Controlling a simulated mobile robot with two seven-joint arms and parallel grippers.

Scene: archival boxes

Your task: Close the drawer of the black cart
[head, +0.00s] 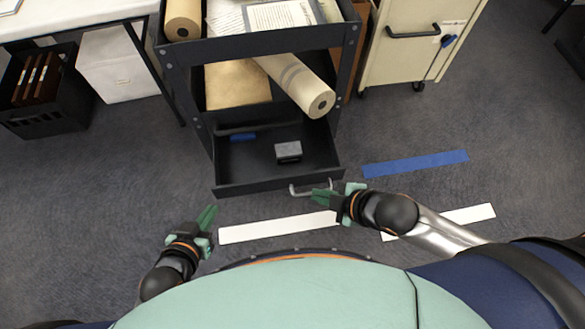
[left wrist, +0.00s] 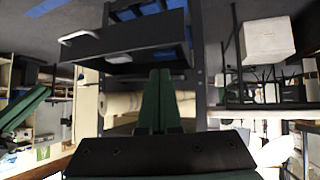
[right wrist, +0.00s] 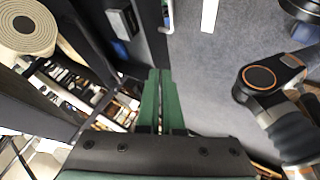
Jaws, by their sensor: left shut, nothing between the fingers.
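The black cart (head: 348,75) stands at the top centre of the head view. Its low drawer (head: 277,184) is pulled out toward me, with a light grey handle (head: 310,187) on its front. The drawer front also shows in the left wrist view (left wrist: 125,58). The drawer holds a grey-and-black block (head: 288,151) and a blue item (head: 243,136). My right gripper (head: 322,195) is beside the handle, its fingers a narrow gap apart. In the right wrist view the handle (right wrist: 167,16) lies beyond the fingertips. My left gripper (head: 208,215) is shut and empty, left of the drawer front.
Paper rolls (head: 297,86) and papers lie on the cart's upper shelves. A cream cabinet (head: 412,45) stands to the right. A black crate (head: 40,90) and white box (head: 115,65) are at the left. White (head: 277,227) and blue (head: 415,164) strips mark the open floor.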

